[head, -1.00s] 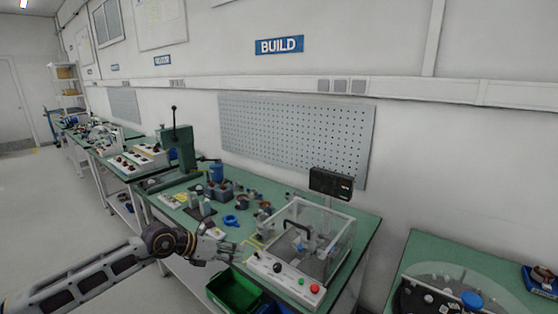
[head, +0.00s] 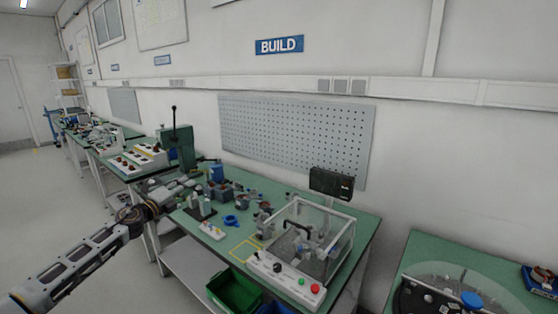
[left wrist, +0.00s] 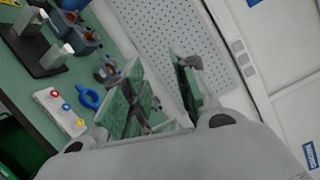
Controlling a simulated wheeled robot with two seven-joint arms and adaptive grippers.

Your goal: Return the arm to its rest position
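My left arm (head: 85,265) comes in from the lower left of the head view, bent up at the wrist. My left gripper (head: 180,188) is over the left front part of the green bench, near the dark green lever press. In the left wrist view, its two fingers with green pads (left wrist: 160,92) stand apart with no object seen between them. My right arm and gripper are in neither view.
The green bench (head: 355,217) holds a clear-walled test box (head: 325,240), a blue ring (head: 230,220), a white panel with coloured knobs (head: 212,231) and a lever press (head: 178,145). A green bin (head: 236,290) is below the front edge. Open floor lies left.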

